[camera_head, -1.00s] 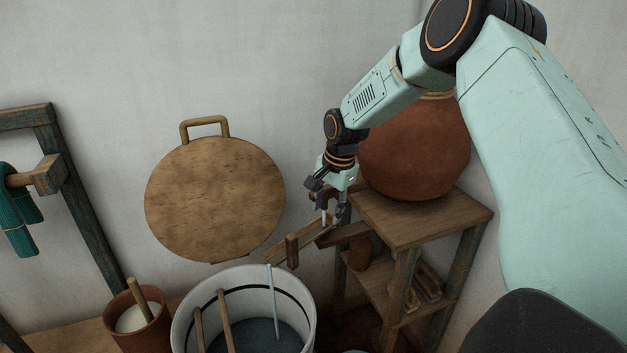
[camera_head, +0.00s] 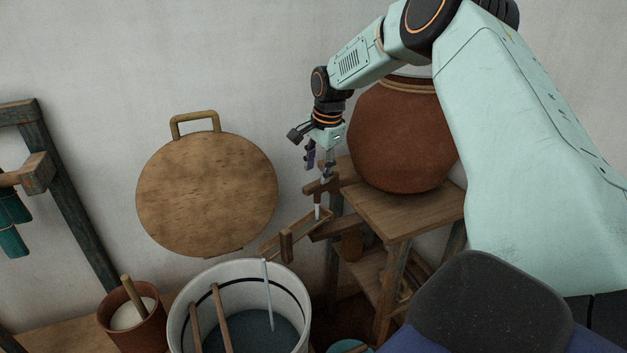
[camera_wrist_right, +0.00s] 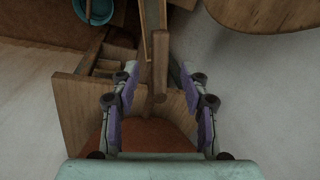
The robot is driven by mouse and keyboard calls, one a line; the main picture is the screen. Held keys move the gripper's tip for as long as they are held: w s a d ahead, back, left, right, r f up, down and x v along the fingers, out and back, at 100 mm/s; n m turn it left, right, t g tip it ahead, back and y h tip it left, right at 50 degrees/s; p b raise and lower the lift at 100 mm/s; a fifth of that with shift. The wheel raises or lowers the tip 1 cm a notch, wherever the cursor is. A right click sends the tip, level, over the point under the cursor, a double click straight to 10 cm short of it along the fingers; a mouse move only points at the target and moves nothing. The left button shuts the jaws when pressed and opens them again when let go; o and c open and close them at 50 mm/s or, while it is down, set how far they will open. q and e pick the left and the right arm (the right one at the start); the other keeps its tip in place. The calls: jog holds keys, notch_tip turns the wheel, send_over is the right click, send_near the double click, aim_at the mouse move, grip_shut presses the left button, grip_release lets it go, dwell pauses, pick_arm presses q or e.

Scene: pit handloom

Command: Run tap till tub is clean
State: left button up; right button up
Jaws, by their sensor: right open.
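The white tub (camera_head: 180,330) with a dark inner ring stands at the bottom of the head view and holds dark bluish water (camera_head: 255,328). A thin pale stream (camera_head: 268,295) runs straight down into it from the end of a wooden trough (camera_head: 300,236). A wooden tap handle (camera_head: 321,185) with a pale stem sits above the trough's upper end. My right gripper (camera_head: 318,165) is open and empty, just above the handle. In the right wrist view its spread fingers (camera_wrist_right: 159,72) flank wooden parts. My left gripper is out of view.
A large clay pot (camera_head: 405,135) stands on a wooden shelf stand (camera_head: 405,212) close right of the gripper. A round wooden board (camera_head: 207,195) hangs on the wall. A clay cup (camera_head: 140,335) with white contents stands left of the tub. Two sticks (camera_head: 221,315) lean in the tub.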

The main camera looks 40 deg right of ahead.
aim_at(316, 183)
jog(key=f, duration=0.4)
jog(key=shift+w+d+f, duration=0.2)
jog(key=shift+w+d, duration=0.1)
jog(key=shift+w, duration=0.1)
jog(key=shift+w+a+f, duration=0.15)
jog(key=shift+w+a, duration=0.1)
jog(key=shift+s+d+r, duration=0.1)
jog(key=shift+s+r, duration=0.15)
jog(key=shift+s, duration=0.1)
jog(key=shift+s+d, duration=0.1)
jog(key=shift+s, duration=0.05)
jog(key=shift+c, duration=1.6)
jog(key=shift+w+f, duration=0.2)
jog(key=shift+w, duration=0.25)
jog(key=c, duration=0.4)
jog(key=shift+s, duration=0.2)
grip_shut()
jog(key=shift+r, duration=0.1)
